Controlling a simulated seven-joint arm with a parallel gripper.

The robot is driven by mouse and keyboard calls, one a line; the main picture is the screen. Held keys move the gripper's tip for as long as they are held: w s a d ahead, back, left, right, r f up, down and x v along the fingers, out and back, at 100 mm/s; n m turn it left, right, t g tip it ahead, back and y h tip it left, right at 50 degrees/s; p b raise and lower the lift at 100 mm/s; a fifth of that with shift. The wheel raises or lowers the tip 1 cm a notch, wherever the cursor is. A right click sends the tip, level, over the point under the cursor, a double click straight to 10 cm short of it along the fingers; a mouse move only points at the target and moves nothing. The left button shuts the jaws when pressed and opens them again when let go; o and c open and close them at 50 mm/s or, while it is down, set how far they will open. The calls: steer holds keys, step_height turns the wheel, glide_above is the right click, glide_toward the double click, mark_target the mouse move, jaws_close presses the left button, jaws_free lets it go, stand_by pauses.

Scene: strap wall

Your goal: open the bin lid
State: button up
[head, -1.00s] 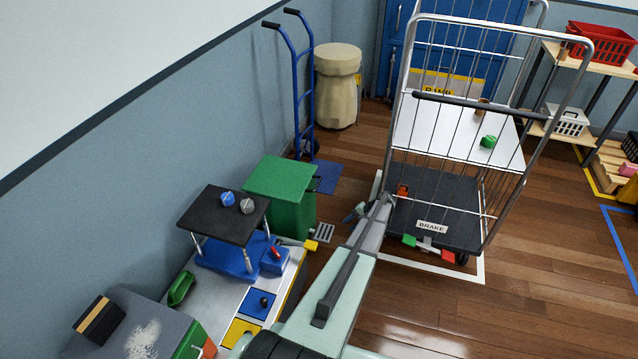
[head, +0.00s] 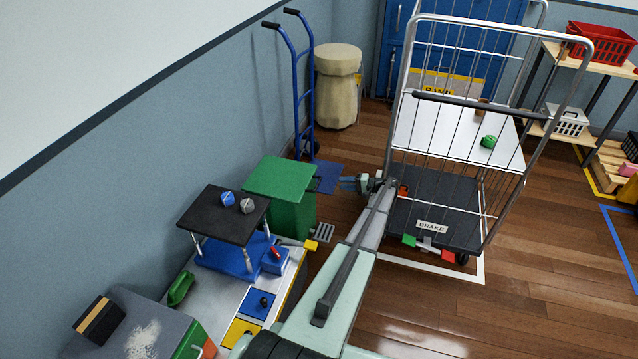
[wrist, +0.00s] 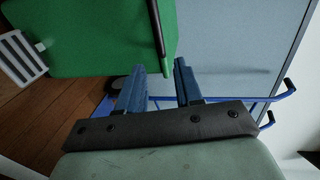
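The green bin (head: 291,212) stands by the wall, with its green lid (head: 280,178) lying shut on top. A dark handle bar (head: 316,184) runs along the lid's right edge; in the wrist view the bar (wrist: 156,35) crosses the green bin face (wrist: 90,40). My gripper (head: 345,183) is right of the bin at about lid height, fingers pointing at it. In the wrist view my gripper (wrist: 160,68) shows two blue fingers apart with nothing between them. The bar's end lies just ahead of the gap, seemingly not touching the fingers.
A blue hand truck (head: 303,90) leans on the wall behind the bin. A wire cage trolley (head: 440,205) stands close to my arm on the right. A black-topped stand (head: 222,212) is left of the bin. A grey slatted piece (head: 324,233) sits low beside the bin.

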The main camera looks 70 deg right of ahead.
mark_target(319, 181)
steer(key=x, duration=1.3)
jaws_close()
stand_by(0.4)
